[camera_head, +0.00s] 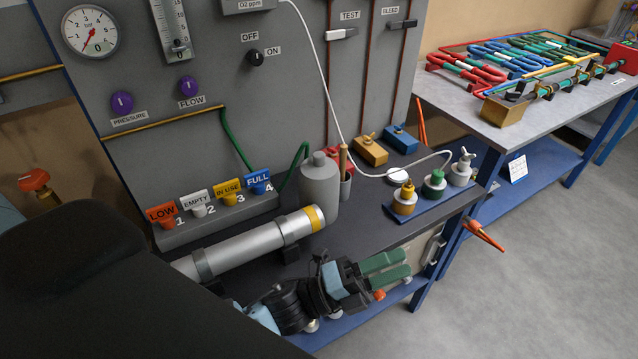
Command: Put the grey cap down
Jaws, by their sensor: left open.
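On the blue strip (425,205) at the bench's right end stand several small fittings. The light grey one (462,170) is at the right end, upright, and looks like the grey cap. A green-topped fitting (434,184) and a brass-coloured one (404,199) stand to its left. My left gripper (406,264) is in front of the bench's front edge, its green fingers pointing right. It is open, with nothing visible between the fingers. It is apart from the grey cap, nearer the camera and lower in the picture. My right gripper is out of view.
A round white sensor (398,174) on a white cable lies behind the fittings. A grey bottle (319,188) and a large silver cylinder (250,244) occupy the bench's left part. Orange-handled pliers (484,235) jut out at the right. Dark bench top between cylinder and strip is clear.

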